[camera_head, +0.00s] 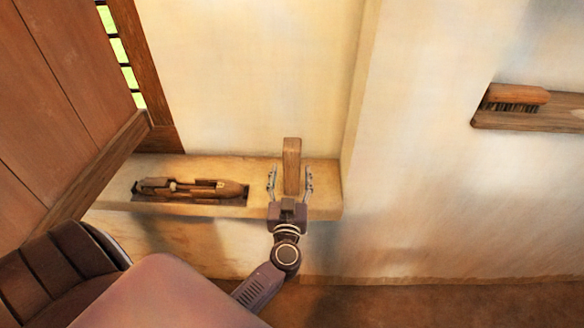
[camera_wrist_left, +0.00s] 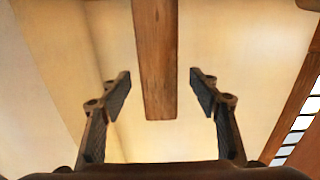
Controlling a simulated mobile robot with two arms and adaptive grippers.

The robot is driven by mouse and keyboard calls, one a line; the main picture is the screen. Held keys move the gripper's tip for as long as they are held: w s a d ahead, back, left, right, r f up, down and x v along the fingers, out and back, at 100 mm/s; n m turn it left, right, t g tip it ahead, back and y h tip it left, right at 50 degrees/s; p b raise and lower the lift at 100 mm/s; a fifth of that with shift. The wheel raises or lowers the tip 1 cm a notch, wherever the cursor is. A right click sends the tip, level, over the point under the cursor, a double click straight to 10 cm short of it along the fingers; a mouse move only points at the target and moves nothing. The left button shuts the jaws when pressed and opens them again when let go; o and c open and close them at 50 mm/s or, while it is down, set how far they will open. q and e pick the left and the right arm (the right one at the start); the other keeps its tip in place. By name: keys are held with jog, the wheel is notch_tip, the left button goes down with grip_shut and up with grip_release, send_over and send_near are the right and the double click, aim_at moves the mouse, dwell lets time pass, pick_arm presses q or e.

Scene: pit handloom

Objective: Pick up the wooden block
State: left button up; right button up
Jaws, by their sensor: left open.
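The wooden block (camera_head: 291,160) is a tall narrow brown piece standing upright on the pale ledge (camera_head: 325,204). My left gripper (camera_head: 290,172) is open, with one finger on each side of the block in the head view. In the left wrist view the block (camera_wrist_left: 157,60) comes down from the top edge, and its end lies between the open fingers of my left gripper (camera_wrist_left: 159,80). Gaps show on both sides, and neither finger touches it. The block's lower part is partly hidden by the gripper in the head view. My right gripper is not in view.
A wooden boat-shaped shuttle (camera_head: 190,187) lies on the ledge left of the block. A brush (camera_head: 516,95) rests on a wooden shelf (camera_head: 540,121) on the right wall. A wall corner rises just right of the block. A wooden door (camera_head: 60,80) stands at the left.

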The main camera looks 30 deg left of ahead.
pick_arm(q)
jog(key=x, duration=0.4)
jog(key=shift+w+a+f, duration=0.15)
jog(key=shift+w+f, duration=0.2)
jog(key=shift+r, duration=0.1)
jog(key=c, duration=1.5)
